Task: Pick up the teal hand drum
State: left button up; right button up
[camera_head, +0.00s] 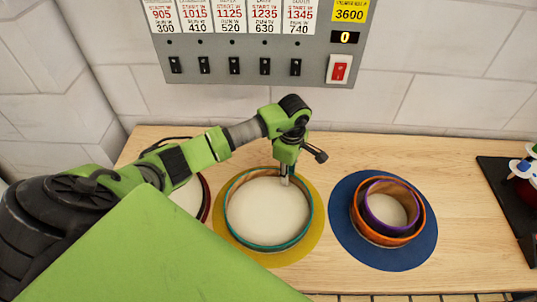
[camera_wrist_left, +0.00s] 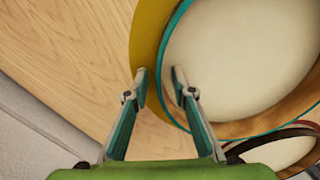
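The teal hand drum (camera_head: 262,213), a round frame with a teal rim and a pale cream face, lies on a yellow round mat (camera_head: 301,249) in the middle of the bench. My left gripper (camera_head: 287,178) points down at the drum's far right rim. In the left wrist view, the fingers of this gripper (camera_wrist_left: 161,84) are spread, one on each side of the rim of the teal drum (camera_wrist_left: 240,55). One finger is over the yellow mat, the other inside the rim. I cannot tell whether either touches. My right gripper is not in view.
An orange drum with a smaller purple-rimmed drum (camera_head: 385,205) inside it sits on a blue mat (camera_head: 397,258) to the right. A dark red-rimmed drum (camera_head: 206,200) is partly hidden at left. A black tray (camera_head: 497,178) lies far right. A switch panel (camera_head: 205,77) hangs above.

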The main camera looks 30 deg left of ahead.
pick_arm(q)
grip_shut()
jog(key=shift+r, duration=0.1)
